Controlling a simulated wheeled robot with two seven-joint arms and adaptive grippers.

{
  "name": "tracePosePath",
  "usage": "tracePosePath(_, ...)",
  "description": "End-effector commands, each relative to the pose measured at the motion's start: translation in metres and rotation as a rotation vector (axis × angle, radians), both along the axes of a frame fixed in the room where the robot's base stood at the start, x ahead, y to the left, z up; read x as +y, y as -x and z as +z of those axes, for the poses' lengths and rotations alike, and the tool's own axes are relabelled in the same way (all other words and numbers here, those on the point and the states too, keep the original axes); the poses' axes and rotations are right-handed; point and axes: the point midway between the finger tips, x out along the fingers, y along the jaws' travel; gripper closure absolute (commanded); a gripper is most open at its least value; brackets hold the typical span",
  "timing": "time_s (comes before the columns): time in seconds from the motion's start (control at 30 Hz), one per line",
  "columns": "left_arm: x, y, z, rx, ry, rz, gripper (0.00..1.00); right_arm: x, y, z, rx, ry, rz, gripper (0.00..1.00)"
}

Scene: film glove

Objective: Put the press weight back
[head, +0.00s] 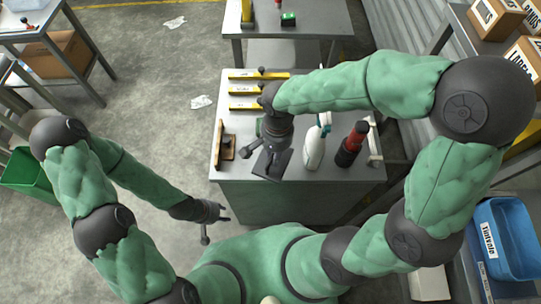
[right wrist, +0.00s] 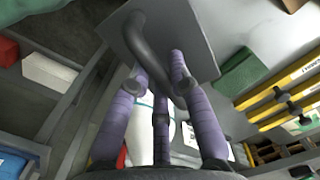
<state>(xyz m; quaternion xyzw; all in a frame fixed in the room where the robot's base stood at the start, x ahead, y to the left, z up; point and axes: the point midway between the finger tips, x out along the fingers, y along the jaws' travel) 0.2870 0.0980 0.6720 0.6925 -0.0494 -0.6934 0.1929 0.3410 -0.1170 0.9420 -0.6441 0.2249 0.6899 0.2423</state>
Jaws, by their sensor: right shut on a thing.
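The press weight is a dark flat plate (head: 271,163) with a curved bar handle. It is at the front of the grey bench, below my right gripper (head: 272,142). In the right wrist view the plate (right wrist: 200,48) lies beyond my purple fingers (right wrist: 160,95), which are shut on the dark handle (right wrist: 150,50). I cannot tell whether the plate touches the bench top. My left gripper (head: 218,214) is empty, with its fingers spread, left of the bench's front.
The bench (head: 230,172) carries yellow bars (head: 245,90) at the back left and a wooden piece (head: 225,150) at the left. A white spray bottle (head: 314,150) and a red-and-black bottle (head: 353,145) stand close to the right of the weight. A green block (right wrist: 240,72) is near the bars.

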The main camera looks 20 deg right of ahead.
Motion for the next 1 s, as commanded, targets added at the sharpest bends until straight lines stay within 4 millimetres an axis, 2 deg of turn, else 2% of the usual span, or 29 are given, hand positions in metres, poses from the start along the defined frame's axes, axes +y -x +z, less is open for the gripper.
tracePosePath(0.03,0.0,0.0,-0.007,0.0,0.0,0.0,0.6,0.0,-0.006,-0.013,0.005,0.001,-0.001,1.0)
tracePosePath(0.1,0.0,0.0,-0.011,0.0,0.0,0.0,0.6,0.0,-0.015,-0.024,0.005,0.001,0.001,1.0)
tracePosePath(0.3,0.0,0.0,-0.017,0.0,0.0,0.0,0.6,0.001,-0.032,-0.043,0.002,0.001,0.001,1.0)
tracePosePath(0.57,0.0,0.0,-0.021,0.0,0.0,0.0,0.6,0.001,-0.042,-0.054,0.002,0.001,0.001,1.0)
tracePosePath(0.8,0.0,0.0,-0.038,0.0,0.0,0.0,0.6,0.001,-0.044,-0.085,0.002,0.001,0.001,1.0)
tracePosePath(1.0,0.0,0.0,-0.037,0.0,0.0,0.0,0.6,0.001,-0.044,-0.085,0.001,0.001,0.001,1.0)
